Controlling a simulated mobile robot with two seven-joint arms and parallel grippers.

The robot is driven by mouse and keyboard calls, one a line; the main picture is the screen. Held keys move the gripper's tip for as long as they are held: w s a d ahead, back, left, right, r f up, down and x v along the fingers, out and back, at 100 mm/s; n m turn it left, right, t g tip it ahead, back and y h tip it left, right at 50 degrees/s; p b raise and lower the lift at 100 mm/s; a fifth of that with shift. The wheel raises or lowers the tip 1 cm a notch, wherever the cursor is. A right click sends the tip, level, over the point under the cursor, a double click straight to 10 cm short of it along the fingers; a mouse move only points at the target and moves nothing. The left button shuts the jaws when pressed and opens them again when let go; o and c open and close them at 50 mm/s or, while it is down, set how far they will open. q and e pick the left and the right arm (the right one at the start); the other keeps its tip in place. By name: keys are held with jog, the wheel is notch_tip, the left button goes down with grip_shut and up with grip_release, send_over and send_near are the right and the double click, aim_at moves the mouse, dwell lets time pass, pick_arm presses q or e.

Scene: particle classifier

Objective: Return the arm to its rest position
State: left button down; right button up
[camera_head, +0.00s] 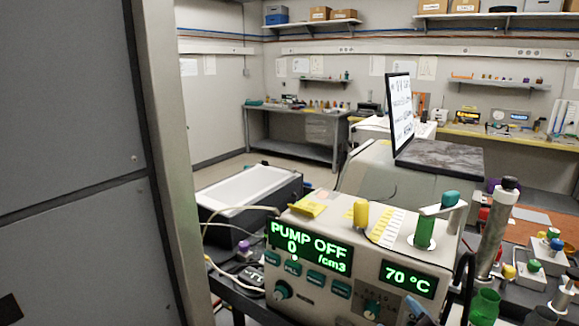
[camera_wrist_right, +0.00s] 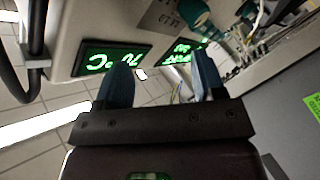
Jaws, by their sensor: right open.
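The particle classifier (camera_head: 350,250) is a pale box with green displays. Its large display (camera_head: 308,246) reads "PUMP OFF" and "0 /cm3", and its small one (camera_head: 408,279) reads 70 °C. In the right wrist view the same displays show upside down, with the temperature display (camera_wrist_right: 112,59) beyond the fingers. My right gripper (camera_wrist_right: 162,72) has two blue fingers spread apart with nothing between them. It faces the front of the classifier, and I see no contact. My left gripper is in neither view.
A grey panel (camera_head: 70,160) fills the left of the head view. A white-lined tub (camera_head: 245,186) stands behind the classifier. A metal cylinder (camera_head: 493,230) and a green glass vessel (camera_head: 484,306) stand to the right. A monitor (camera_head: 400,113) stands behind. Cables hang at the left.

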jog(key=s+d+f+m+g+h, duration=0.1)
jog(key=s+d+f+m+g, duration=0.25)
jog(key=s+f+g, duration=0.35)
jog(key=s+d+f+m+g+h, duration=0.1)
jog(key=s+d+f+m+g, duration=0.25)
jog(key=s, duration=0.65)
jog(key=s+d+f+m+g+h, duration=0.1)
jog(key=s+d+f+m+g, duration=0.2)
jog(key=s+f, duration=0.5)
jog(key=w+a+f+t, duration=0.1)
jog(key=w+f+t, duration=0.7)
jog(key=f, duration=0.1)
jog(key=shift+f+y, duration=0.35)
jog(key=shift+y, duration=0.05)
